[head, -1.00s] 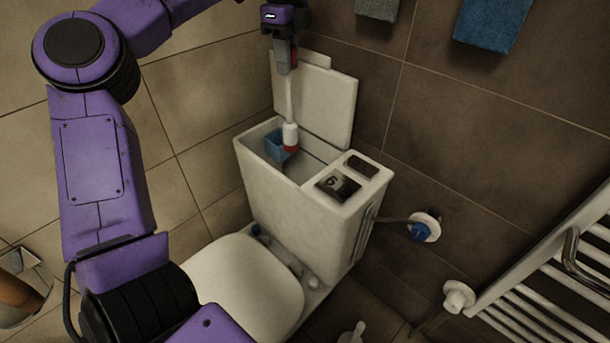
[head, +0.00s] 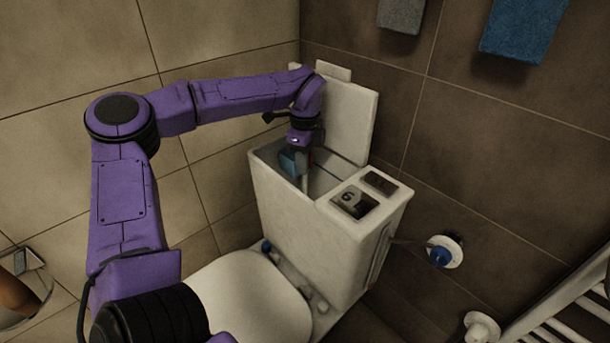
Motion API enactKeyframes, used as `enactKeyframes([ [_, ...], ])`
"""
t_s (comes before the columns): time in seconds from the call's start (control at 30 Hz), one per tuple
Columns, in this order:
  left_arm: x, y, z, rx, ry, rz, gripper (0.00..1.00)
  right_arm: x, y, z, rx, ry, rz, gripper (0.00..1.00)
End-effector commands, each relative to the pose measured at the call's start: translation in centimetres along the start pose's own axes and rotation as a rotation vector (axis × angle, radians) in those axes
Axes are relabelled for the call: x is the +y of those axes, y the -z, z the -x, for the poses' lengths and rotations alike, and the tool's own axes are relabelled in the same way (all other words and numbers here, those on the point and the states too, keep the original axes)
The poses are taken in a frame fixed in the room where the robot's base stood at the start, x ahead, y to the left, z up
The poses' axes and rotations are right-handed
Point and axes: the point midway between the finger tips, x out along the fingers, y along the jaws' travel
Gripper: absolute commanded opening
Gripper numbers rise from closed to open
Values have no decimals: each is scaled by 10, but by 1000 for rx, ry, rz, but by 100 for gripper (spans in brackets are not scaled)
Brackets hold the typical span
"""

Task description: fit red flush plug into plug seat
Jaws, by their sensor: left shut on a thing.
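My left gripper (head: 303,160) points down into the open top of the white cistern (head: 300,225). It is shut on the red flush plug, a white stem with a red bottom end. Only a short pale piece of the plug's stem (head: 305,183) shows below the fingers, and its red end is hidden inside the cistern. The plug seat is hidden behind the cistern's front wall, so I cannot tell whether the plug touches it. My right gripper is not in view.
A blue container (head: 289,163) sits inside the cistern, left of the gripper. The cistern lid (head: 350,115) stands upright behind the opening. A ledge with two dark panels (head: 354,202) lies to the right. A towel rail (head: 570,315) is at the lower right.

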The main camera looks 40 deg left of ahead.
Motion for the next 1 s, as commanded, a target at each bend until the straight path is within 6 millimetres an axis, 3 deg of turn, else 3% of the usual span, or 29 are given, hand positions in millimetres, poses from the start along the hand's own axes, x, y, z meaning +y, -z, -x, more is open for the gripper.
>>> enactKeyframes([
  [0.17, 0, 0, -14, 0, 0, -1, 0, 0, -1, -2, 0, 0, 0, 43],
  [0.4, 0, 0, -52, 0, -2, 0, 0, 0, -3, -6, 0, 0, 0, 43],
  [0.77, 0, 0, -57, 0, 0, 0, 0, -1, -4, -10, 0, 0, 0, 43],
  [0.8, 0, 0, -56, 0, 0, 0, 31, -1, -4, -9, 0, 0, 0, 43],
  [0.83, 0, 0, -56, 0, 0, 0, 40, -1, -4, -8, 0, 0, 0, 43],
  [0.87, 0, 0, -56, 0, 0, 0, 46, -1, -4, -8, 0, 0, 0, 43],
  [1.0, 0, 0, -55, 0, 0, 0, 46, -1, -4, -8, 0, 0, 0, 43],
])
